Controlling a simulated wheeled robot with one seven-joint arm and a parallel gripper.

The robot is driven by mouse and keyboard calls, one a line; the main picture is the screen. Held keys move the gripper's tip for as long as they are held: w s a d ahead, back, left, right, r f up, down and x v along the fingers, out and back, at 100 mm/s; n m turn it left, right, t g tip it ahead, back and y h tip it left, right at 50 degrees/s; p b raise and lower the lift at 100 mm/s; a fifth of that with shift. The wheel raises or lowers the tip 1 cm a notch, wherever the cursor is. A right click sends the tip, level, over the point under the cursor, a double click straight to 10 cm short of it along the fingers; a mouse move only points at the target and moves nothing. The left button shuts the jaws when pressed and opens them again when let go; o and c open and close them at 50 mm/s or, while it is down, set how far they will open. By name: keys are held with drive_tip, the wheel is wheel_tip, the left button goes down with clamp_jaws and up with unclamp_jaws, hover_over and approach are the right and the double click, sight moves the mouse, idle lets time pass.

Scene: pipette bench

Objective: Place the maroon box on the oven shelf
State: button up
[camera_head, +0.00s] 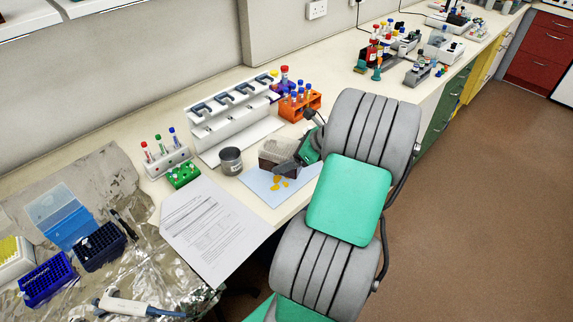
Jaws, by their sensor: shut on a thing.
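A small dark brownish-maroon box (277,152) is over the bench, just behind the blue sheet with yellow spots. My gripper (287,166) reaches it from the right and is shut on it. My arm covers part of the gripper and the box's right side. I cannot tell whether the box touches the bench or is a little above it. No oven or oven shelf can be made out in this view.
A metal cup (230,161) stands close left of the box. A white pipette stand (232,112) and an orange tube rack (299,106) are behind. A printed paper (214,228) and pipette tip boxes (101,246) lie left. Brown floor (470,200) is open at right.

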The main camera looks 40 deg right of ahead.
drive_tip(key=shift+w+d+f, duration=0.5)
drive_tip(key=shift+w+f, duration=0.1)
drive_tip(key=shift+f, duration=0.25)
drive_tip(key=shift+f+p, duration=0.4)
drive_tip(key=shift+f, duration=1.25)
drive_tip(key=o, duration=1.5)
drive_tip(key=shift+f, duration=0.1)
